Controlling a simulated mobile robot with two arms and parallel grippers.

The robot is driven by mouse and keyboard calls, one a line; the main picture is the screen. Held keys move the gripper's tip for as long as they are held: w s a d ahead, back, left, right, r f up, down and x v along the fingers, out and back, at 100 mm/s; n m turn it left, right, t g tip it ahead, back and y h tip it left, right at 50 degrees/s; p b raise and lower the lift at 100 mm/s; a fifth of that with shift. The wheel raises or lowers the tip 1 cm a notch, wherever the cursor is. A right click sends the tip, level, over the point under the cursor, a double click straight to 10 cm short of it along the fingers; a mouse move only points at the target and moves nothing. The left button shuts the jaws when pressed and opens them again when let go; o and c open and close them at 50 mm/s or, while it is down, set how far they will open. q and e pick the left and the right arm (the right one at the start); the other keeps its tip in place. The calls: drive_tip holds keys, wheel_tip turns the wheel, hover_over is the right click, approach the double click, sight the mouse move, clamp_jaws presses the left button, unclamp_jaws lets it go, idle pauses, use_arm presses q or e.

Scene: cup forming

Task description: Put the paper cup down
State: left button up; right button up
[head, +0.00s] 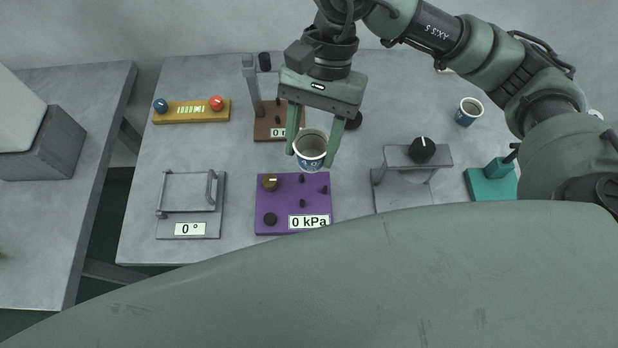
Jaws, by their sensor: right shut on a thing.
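The paper cup (311,158) is white inside with a blue printed wall. My right gripper (312,150) comes down from the upper right and is shut on this cup, one finger on each side. The cup is upright, with its open mouth showing. It appears just beyond the far edge of the purple panel marked "0 kPa" (264,203); I cannot tell whether its base touches anything. A second cup (469,111), also blue and white, stands on the table (400,110) at the right. My left gripper is not in view.
A brown device (267,126) stands behind the held cup. A yellow button bar (190,115) and a grey "0 °" frame (188,208) are at left. A grey stand with a black knob (412,158) and a teal device (484,184) are at right. Bare tabletop lies between them.

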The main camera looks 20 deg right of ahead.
wheel_tip(320, 180, down, 10)
drive_tip(key=shift+a+r+p, duration=0.15)
drive_tip(key=shift+r+p, duration=0.1)
drive_tip(key=shift+p, duration=0.4)
wheel_tip(320, 180, down, 4)
drive_tip(key=shift+p, duration=0.45)
drive_tip(key=shift+f, duration=0.15)
drive_tip(key=shift+f+b, duration=0.2)
drive_tip(key=shift+b, duration=0.2)
drive_tip(key=o, duration=1.3)
drive_tip(key=shift+r, duration=0.1)
